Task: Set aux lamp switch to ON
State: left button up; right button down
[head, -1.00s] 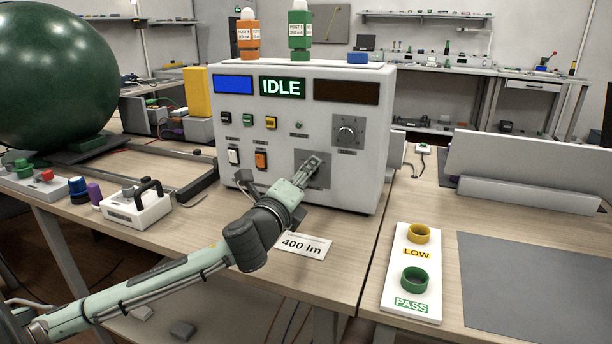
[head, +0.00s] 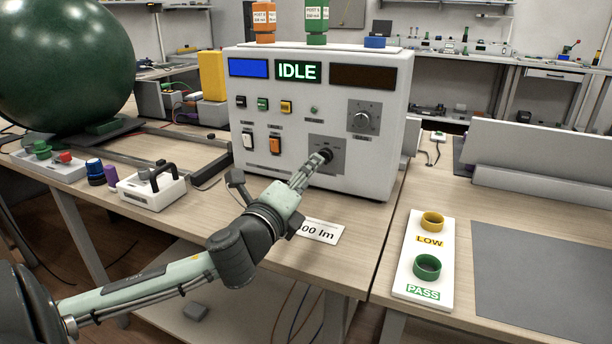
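The white instrument box (head: 215,110) shows "IDLE" on its middle display. Its front carries a white rocker switch (head: 247,140) and an orange rocker switch (head: 275,145); their labels are too small to read, so I cannot tell which is the aux lamp switch. A grey square plate (head: 335,168) at lower right of the panel holds a dark round knob (head: 327,153). My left gripper (head: 320,160) is at this knob, its fingers close together and partly covering it. Whether they grip it is unclear. My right gripper is out of view.
A larger dial (head: 363,117) and small coloured buttons (head: 263,104) sit above. A card (head: 322,231) lies in front of the box, partly behind my arm. A handled white device (head: 151,190) stands left. A LOW/PASS board (head: 437,262) lies right.

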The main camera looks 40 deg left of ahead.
aim_at(273, 143)
jog(key=u, duration=1.3)
